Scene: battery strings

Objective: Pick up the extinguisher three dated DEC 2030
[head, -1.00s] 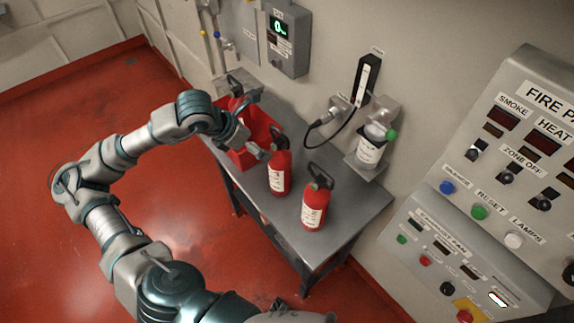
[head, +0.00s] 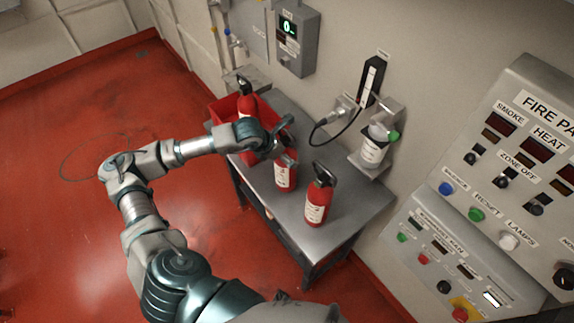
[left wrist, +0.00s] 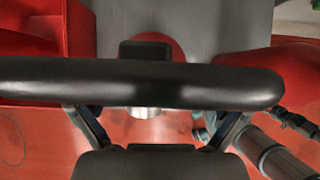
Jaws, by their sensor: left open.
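Two red extinguishers stand upright on the grey table: a middle one (head: 286,178) and a right one (head: 317,206). A third extinguisher (head: 247,104) is in the red bin at the table's far left. Their labels are too small to read, so I cannot tell which is dated DEC 2030. My left gripper (head: 284,143) is open at the top of the middle extinguisher and hides its head. In the left wrist view, a black handle (left wrist: 140,82) crosses just ahead of the open fingers (left wrist: 160,125); I cannot tell whether they touch it. My right gripper is out of view.
The red bin (head: 222,108) sits left of the middle extinguisher. A white canister (head: 373,150) hangs in a wall bracket with a black cable beside it. Control panels (head: 520,150) fill the right side. The table's front right (head: 352,215) is clear.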

